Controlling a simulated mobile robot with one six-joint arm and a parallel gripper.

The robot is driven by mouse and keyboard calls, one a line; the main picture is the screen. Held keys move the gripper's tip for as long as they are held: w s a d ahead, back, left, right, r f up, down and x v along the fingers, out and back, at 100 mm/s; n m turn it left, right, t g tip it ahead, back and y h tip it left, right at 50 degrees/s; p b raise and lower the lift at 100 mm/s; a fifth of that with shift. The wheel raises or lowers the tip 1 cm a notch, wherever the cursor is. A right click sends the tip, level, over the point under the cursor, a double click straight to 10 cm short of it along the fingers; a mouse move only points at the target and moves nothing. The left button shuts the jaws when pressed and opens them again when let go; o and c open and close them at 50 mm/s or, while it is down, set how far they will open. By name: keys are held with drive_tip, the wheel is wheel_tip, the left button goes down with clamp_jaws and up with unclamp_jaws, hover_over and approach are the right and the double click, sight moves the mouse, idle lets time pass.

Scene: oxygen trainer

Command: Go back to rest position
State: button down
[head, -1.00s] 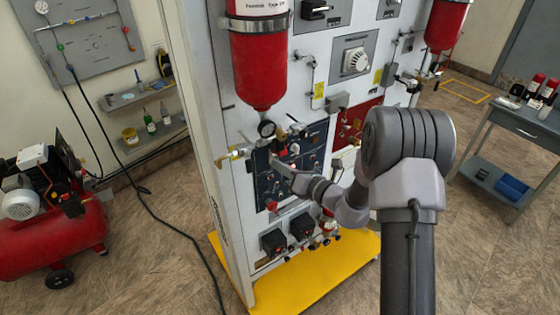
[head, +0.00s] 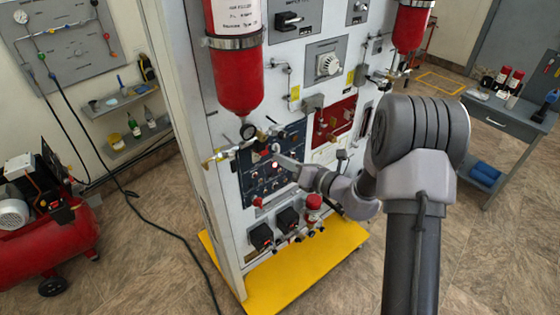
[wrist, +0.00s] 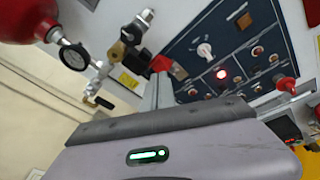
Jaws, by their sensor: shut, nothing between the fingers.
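The white trainer cabinet (head: 224,140) stands on a yellow base. My gripper (head: 276,156) is in front of its dark blue control panel (head: 290,184), reached from the right by my arm. The fingers are shut and empty, pointing at the panel; whether they touch it I cannot tell. In the wrist view, the shut fingers of my gripper (wrist: 160,88) show as a narrow grey bar beside a red part (wrist: 162,64). A lit red lamp (wrist: 221,74) and a white knob (wrist: 204,50) are on the panel. The lamp glow also shows in the head view (head: 275,165).
A red cylinder (head: 236,78) hangs above the panel, with a gauge (head: 248,131) and brass valves (head: 217,156) below. A red compressor (head: 50,235) stands at left, a grey side table (head: 515,122) at right. A black cable (head: 150,224) crosses the open floor.

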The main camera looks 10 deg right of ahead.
drive_tip(key=shift+w, duration=0.1)
drive_tip(key=s+a+r+n+g+b, duration=0.1)
drive_tip(key=s+a+n+g+b, duration=0.45)
drive_tip(key=s+n, duration=0.4)
drive_tip(key=s+a+r+n+g+b, duration=0.1)
drive_tip(key=s+a+n+g+b, duration=0.3)
drive_tip(key=s+a+n, duration=0.5)
drive_tip(key=s+d+f+n+t+h+b, duration=0.1)
drive_tip(key=s+d+f+n+h+b, duration=0.2)
drive_tip(key=s+d+n, duration=0.3)
drive_tip(key=s+d+f+n+t+h+b, duration=0.1)
drive_tip(key=s+d+f+n+h+b, duration=0.2)
drive_tip(key=s, duration=0.7)
drive_tip(key=d+n+h+b, duration=0.2)
drive_tip(key=d+n, duration=0.1)
drive_tip(key=shift+s+d+f, duration=0.2)
drive_tip(key=shift+s+f, duration=0.05)
